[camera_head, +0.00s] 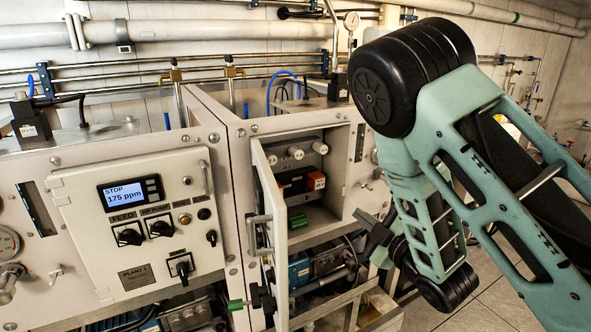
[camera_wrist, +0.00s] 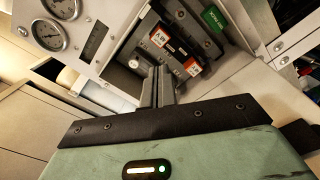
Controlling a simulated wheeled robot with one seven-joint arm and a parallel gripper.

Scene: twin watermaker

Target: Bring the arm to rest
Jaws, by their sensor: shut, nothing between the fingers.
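My arm, pale green with black joints, reaches in from the right in the head view and bends down in front of the cabinets. My gripper (camera_head: 370,228) is at its lower end, to the right of and a little below the open compartment (camera_head: 325,217). In the wrist view my gripper (camera_wrist: 159,75) shows two dark fingers together, with nothing between them. Beyond the fingers, in that view, is the compartment with orange-labelled modules (camera_wrist: 193,67). I cannot tell how far the fingertips are from it.
The compartment's white door (camera_head: 268,205) stands open, jutting out. Plant 1's panel (camera_head: 135,225) at left reads STOP, 175 ppm. Pipes (camera_head: 200,35) run above the cabinets. Open shelves with pumps (camera_head: 325,272) lie below. Floor (camera_head: 490,305) shows at lower right.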

